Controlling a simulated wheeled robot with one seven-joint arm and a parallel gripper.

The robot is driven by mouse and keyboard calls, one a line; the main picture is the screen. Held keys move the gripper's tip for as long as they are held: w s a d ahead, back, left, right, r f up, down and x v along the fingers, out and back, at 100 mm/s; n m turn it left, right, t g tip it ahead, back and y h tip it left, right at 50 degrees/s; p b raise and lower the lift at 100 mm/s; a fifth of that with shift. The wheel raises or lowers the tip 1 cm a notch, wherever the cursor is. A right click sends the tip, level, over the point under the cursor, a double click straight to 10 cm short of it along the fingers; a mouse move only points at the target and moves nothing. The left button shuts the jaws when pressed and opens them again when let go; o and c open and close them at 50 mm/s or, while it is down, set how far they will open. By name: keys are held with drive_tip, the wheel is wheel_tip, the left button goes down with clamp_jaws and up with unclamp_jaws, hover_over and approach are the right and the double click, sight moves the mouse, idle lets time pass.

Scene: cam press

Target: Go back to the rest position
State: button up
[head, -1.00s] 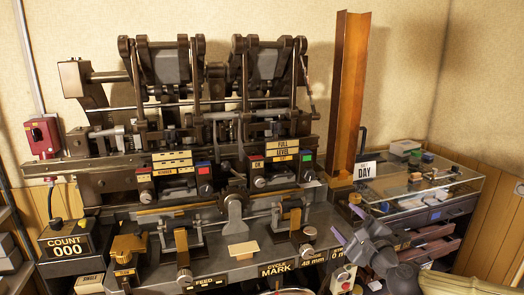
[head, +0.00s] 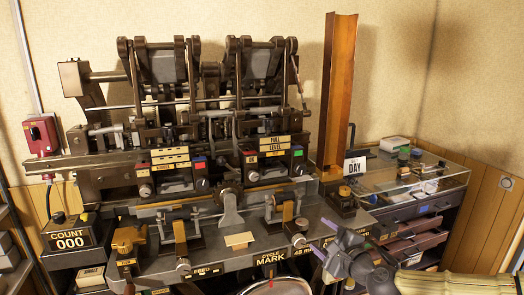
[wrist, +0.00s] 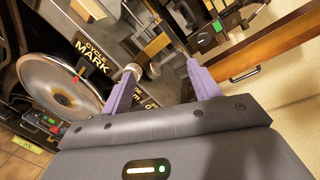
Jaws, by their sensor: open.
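My gripper (head: 328,242) is at the lower right of the head view, in front of the press bench's right front corner. Its two purple fingers are spread apart with nothing between them, as the wrist view (wrist: 162,68) also shows. The dark cam press (head: 215,130) stands at the back of the bench, with levers, knobs and labelled panels. A CYCLE MARK label (head: 270,258) is on the bench's front edge. The fingers look clear of the bench, though the exact gap cannot be told.
A large metal handwheel (wrist: 55,85) shows left of my fingers in the wrist view. A glass-topped drawer cabinet (head: 425,185) with drawers pulled out stands at the right. A tall orange-brown channel (head: 338,95) rises beside the press. A COUNT 000 box (head: 70,240) is at the left.

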drive_tip(key=s+a+f+n+g+h+p, duration=0.1)
drive_tip(key=s+a+f+n+g, duration=0.4)
drive_tip(key=f, duration=0.3)
drive_tip(key=s+a+f+n+g+h, duration=0.1)
drive_tip(key=s+a+f+n+g, duration=0.4)
drive_tip(key=f, duration=0.3)
drive_tip(key=s+d+r+n+g+h+p, duration=0.1)
drive_tip(key=s+d+r+n+h, duration=0.1)
drive_tip(key=s+d+r+n, duration=0.2)
drive_tip(key=s+d+r+n+g+h+p, duration=0.1)
drive_tip(key=s+d+r+n, duration=0.3)
drive_tip(key=s, duration=0.5)
drive_tip(key=shift+s+d+n+h, duration=0.2)
drive_tip(key=shift+d+n+h, duration=0.25)
drive_tip(key=shift+h, duration=0.35)
drive_tip(key=shift+w+a, duration=0.1)
drive_tip(key=shift+w, duration=0.05)
drive_tip(key=shift+d, duration=0.2)
drive_tip(key=shift+s+a, duration=0.2)
